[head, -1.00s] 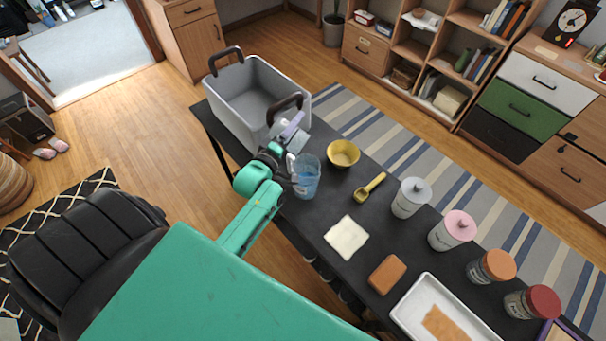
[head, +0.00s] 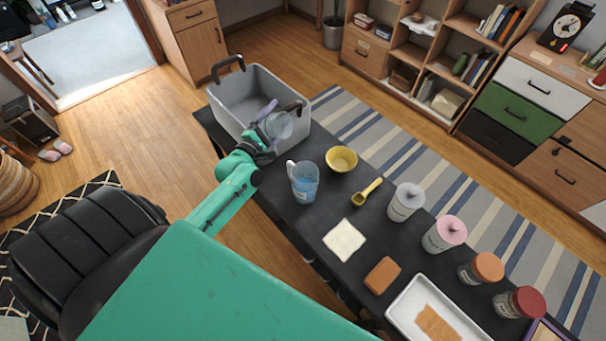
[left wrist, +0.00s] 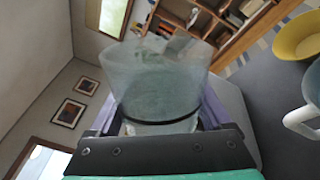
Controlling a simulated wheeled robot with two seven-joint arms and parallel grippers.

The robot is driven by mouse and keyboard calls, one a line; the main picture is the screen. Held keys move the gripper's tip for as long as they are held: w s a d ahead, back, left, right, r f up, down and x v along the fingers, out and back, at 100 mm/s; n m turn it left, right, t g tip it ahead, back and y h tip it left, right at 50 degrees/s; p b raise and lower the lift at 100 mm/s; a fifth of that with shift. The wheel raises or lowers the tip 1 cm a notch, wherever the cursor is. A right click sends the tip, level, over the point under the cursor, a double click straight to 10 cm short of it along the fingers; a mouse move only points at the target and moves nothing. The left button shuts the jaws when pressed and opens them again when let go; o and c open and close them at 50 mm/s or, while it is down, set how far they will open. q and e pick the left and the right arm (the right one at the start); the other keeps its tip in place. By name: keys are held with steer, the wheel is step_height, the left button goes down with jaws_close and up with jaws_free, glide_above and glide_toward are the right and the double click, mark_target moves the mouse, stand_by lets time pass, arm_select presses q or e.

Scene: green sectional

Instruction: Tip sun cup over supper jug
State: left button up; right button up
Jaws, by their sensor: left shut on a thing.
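A clear, see-through cup (head: 281,126) is held in my left gripper (head: 266,122), in front of the grey tub's near right side. In the left wrist view the cup (left wrist: 155,85) stands between the purple fingers (left wrist: 213,108), its wide rim away from the palm. I cannot tell whether it holds anything. A clear jug (head: 304,182) with a pale handle and bluish contents stands upright on the dark table, right of and nearer than the gripper, apart from the cup. Part of the jug (left wrist: 312,88) shows at the right edge of the wrist view. My right gripper is not in view.
Beside the jug are a yellow bowl (head: 341,160) and yellow scoop (head: 366,193). Farther right are a white cloth (head: 344,240), orange block (head: 383,275), several lidded jars and a white tray (head: 405,304).

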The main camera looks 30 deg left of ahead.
arm_select(q)
steer(key=n, duration=0.5)
steer(key=a+n+b, duration=0.1)
steer(key=n, duration=0.1)
steer(key=shift+s+a+r, duration=0.1)
steer(key=shift+r, duration=0.3)
steer(key=shift+f+n+b, duration=0.1)
steer(key=shift+n+b, duration=0.3)
steer(key=shift+n, duration=0.7)
step_height(320, 180, up, 4)
steer(key=n+p, duration=0.1)
steer(key=n, duration=0.1)
steer(key=shift+n, duration=0.3)
